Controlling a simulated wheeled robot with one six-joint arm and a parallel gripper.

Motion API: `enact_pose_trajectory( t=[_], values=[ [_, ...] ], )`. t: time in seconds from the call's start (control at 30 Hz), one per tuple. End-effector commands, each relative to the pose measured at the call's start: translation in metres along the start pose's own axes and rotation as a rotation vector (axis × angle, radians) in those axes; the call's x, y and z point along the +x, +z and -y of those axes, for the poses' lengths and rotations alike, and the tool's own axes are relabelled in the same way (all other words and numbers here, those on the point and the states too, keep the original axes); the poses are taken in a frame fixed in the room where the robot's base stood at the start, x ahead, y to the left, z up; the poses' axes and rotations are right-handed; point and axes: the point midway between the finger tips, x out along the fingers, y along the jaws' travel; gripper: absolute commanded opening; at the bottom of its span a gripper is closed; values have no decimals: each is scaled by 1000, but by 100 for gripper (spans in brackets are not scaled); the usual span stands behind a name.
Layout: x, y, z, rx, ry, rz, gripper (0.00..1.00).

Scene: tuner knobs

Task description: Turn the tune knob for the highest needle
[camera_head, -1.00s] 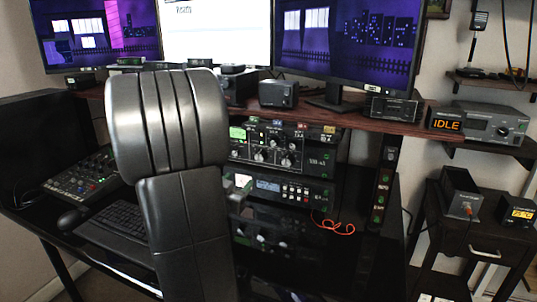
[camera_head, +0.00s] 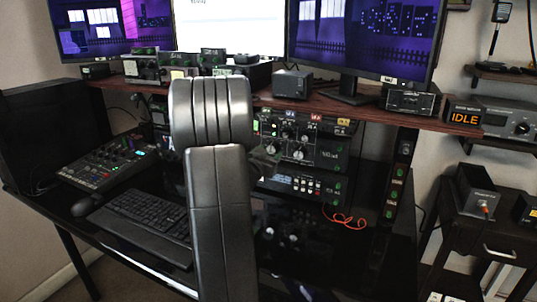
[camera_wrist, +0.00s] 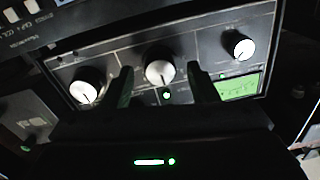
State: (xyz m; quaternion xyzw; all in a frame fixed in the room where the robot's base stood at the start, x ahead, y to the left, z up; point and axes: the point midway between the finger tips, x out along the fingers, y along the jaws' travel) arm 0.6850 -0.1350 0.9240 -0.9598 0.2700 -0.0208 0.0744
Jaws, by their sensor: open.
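The tuner (camera_head: 318,143) is a dark box with pale knobs under the desk shelf in the head view. The wrist view shows its panel upside down, with a middle knob (camera_wrist: 160,70), a left knob (camera_wrist: 84,92) and a smaller right knob (camera_wrist: 241,47). Their labels are too small to read. A green-lit meter (camera_wrist: 239,88) sits at the right, partly cut off by a finger; its needle reading is unclear. My gripper (camera_wrist: 161,76) is open, its dark fingers to either side of the middle knob. I cannot tell whether they touch it.
A keyboard (camera_head: 140,215) and mixer (camera_head: 108,163) lie at left. My arm hides part of the desk.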

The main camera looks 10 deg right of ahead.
Motion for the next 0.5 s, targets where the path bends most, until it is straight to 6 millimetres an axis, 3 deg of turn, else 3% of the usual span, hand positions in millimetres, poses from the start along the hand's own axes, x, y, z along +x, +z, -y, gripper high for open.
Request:
enact_pose_trajectory(
  t=[0.3,0.5],
  values=[
    [3,0,0,0,0,0,53],
    [2,0,0,0,-1,0,14]
  ],
)
